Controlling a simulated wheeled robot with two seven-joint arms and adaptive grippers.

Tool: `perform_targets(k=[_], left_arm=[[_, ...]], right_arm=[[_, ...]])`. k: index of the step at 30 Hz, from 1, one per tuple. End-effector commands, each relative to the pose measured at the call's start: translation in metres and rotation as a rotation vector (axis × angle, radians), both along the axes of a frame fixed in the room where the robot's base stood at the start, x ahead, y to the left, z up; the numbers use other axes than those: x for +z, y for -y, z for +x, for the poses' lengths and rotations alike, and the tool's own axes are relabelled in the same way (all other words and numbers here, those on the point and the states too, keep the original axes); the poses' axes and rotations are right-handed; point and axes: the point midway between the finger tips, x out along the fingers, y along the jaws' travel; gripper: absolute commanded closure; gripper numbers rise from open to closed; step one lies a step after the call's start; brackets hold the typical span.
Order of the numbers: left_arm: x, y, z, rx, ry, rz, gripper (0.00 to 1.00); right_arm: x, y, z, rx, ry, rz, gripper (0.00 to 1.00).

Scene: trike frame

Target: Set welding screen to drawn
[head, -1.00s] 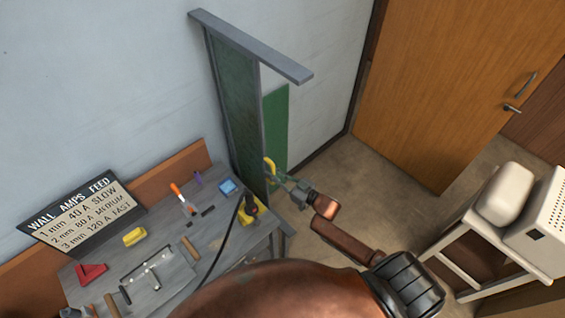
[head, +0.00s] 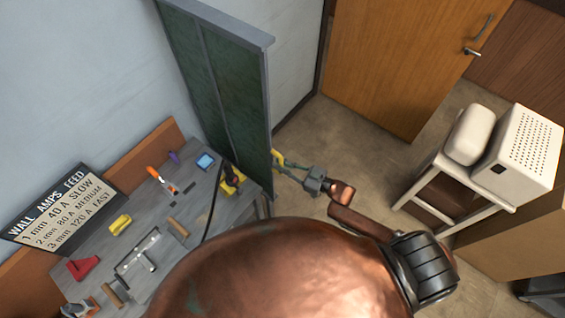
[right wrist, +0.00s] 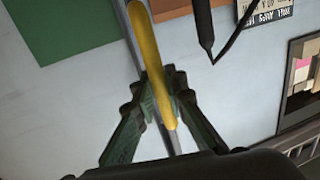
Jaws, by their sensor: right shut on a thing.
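The welding screen (head: 205,85) is a dark green translucent panel in a grey frame. It stands out from the wall past the right end of the workbench, and green fills both its sections under the grey top rail. My right gripper (head: 281,162) is shut on the yellow handle at the screen's lower right edge. In the right wrist view the yellow handle (right wrist: 148,50) runs between the fingers (right wrist: 160,98), along a thin grey upright. My left gripper is not in view.
The workbench (head: 205,190) holds a yellow block, a red piece, tools and a cable. A settings sign (head: 62,208) stands at its back. A white cart with a perforated box (head: 517,150) stands right; a wooden door (head: 400,60) is behind. Floor between is clear.

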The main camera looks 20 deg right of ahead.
Motion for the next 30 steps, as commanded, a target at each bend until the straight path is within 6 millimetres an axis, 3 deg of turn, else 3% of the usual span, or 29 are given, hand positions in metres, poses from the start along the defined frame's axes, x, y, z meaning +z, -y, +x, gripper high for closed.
perform_targets(k=[5,6,13,23,30], left_arm=[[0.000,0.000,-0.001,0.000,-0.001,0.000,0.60],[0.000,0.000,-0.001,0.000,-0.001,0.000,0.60],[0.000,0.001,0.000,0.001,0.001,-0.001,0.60],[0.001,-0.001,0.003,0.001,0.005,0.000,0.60],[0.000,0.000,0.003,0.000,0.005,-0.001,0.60]], right_arm=[[-0.002,0.002,-0.003,-0.001,-0.003,0.000,1.00],[-0.002,0.002,-0.003,-0.002,-0.003,0.000,0.87],[-0.001,0.001,-0.002,-0.001,-0.003,0.000,0.71],[-0.001,0.003,-0.003,-0.002,-0.004,-0.001,0.71],[-0.003,0.028,-0.029,-0.003,-0.006,-0.003,0.71]])
